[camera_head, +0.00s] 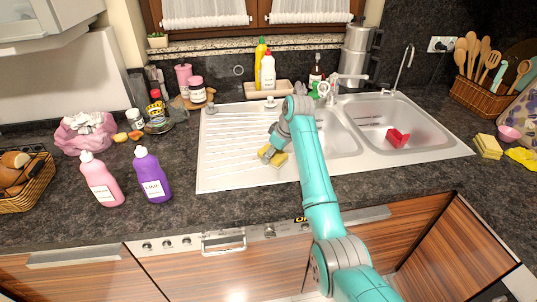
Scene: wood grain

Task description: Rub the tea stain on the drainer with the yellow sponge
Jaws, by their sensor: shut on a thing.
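My gripper (268,153) is at the right part of the ribbed white drainer (222,172), left of the sink bowls. It is shut on a yellow sponge (279,160), held low at the drainer surface. I cannot tell whether the sponge touches the drainer. My arm hides part of the drainer's right side and the near bowl. No tea stain can be made out on the visible drainer; it may be hidden under the sponge or gripper.
A purple bottle (153,176) and a pink bottle (101,181) stand on the counter left of the drainer. A red object (398,138) lies in the right bowl. The drainer's left part is clear.

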